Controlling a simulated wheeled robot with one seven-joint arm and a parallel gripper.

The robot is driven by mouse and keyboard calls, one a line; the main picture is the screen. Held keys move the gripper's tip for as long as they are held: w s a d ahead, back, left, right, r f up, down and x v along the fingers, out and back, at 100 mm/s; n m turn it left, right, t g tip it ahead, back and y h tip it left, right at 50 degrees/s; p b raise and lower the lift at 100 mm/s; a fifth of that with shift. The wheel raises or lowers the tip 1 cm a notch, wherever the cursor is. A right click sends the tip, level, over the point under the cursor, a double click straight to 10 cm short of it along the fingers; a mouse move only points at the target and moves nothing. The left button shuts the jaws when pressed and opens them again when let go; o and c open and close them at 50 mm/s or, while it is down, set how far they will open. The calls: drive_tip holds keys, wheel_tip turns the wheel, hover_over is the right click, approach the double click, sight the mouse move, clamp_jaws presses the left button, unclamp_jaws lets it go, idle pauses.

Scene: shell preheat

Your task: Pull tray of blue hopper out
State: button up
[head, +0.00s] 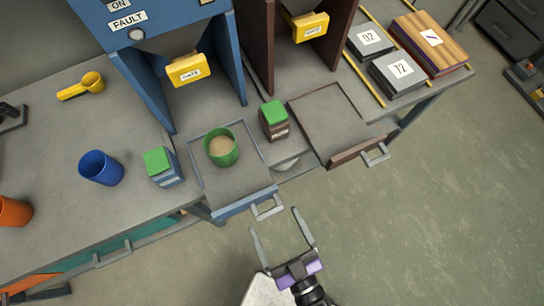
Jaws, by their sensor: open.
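The blue hopper (190,20) stands at the back of the bench, with a yellow labelled part (188,70) under its funnel. Its grey tray (238,185) extends forward past the bench's front edge. A green cup (221,147) with tan material inside stands on the tray. The tray's blue front carries a grey handle (268,207). My gripper (272,222) is open and empty, with its two fingers pointing toward the handle.
A brown hopper (258,40) stands to the right, its tray (322,118) also extended and empty. A blue box (166,176) with a green lid and a brown box (274,128) flank the blue hopper's tray. A blue cup (100,168) stands left.

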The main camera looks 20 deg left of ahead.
drive_tip(key=shift+v, duration=2.15)
